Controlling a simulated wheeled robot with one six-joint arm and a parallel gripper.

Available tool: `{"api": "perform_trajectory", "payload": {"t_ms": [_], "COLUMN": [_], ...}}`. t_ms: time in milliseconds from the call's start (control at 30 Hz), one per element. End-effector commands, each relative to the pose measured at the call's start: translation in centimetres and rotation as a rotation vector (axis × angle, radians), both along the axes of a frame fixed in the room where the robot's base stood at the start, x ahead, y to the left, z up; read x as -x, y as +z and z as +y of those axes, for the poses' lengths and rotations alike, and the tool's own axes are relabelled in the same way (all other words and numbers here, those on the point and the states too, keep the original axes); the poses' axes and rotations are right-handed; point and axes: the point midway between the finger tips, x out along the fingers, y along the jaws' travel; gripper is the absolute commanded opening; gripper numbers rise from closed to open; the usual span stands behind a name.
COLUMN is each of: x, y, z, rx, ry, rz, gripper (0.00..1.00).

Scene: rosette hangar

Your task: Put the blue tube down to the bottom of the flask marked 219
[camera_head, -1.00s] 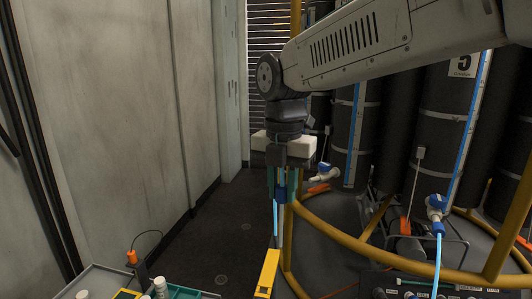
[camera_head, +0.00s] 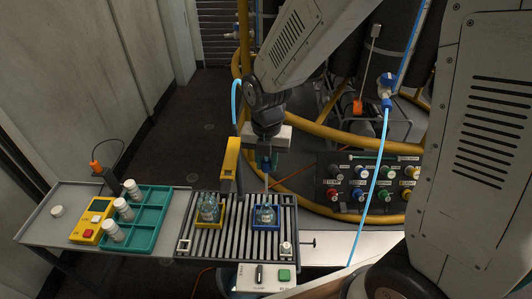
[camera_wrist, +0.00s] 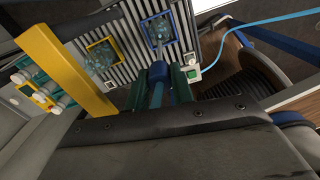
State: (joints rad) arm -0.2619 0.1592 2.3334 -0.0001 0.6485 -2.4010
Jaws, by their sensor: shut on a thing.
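My gripper (camera_head: 268,163) has green fingers and is shut on a blue-topped tube; its blue part (camera_wrist: 158,72) shows between the fingers in the wrist view. A thin pale stem (camera_head: 267,181) hangs upright below the fingers, over the glass flask (camera_head: 266,215) in the blue frame. I cannot tell whether its lower end is above or inside the flask neck. A second glass flask (camera_head: 208,209) stands in a yellow frame to the left. Both flasks also show in the wrist view, in the blue frame (camera_wrist: 159,30) and yellow frame (camera_wrist: 102,56). I cannot read 219 on either.
A yellow post (camera_head: 231,160) with a light blue hose (camera_head: 236,105) stands left of my gripper, close by. A green rack (camera_head: 151,225) with white-capped vials and a yellow meter (camera_head: 92,222) are at left. A connector panel (camera_head: 370,180) is behind at right.

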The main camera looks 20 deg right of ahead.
Motion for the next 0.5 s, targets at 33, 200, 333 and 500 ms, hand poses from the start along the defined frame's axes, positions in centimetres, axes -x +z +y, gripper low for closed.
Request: {"api": "perform_trajectory", "payload": {"t_ms": [33,200,333,500], "x": [0.08,0.02,0.02,0.08], "y": [-0.59,-0.72,-0.73,-1.06], "z": [-0.02,0.01,0.0,0.01], "rx": [0.0,0.0,0.0,0.0], "ry": [0.0,0.0,0.0,-0.001], "rz": [0.004,0.0,0.0,0.001], "gripper": [0.05,0.05,0.05,0.05]}}
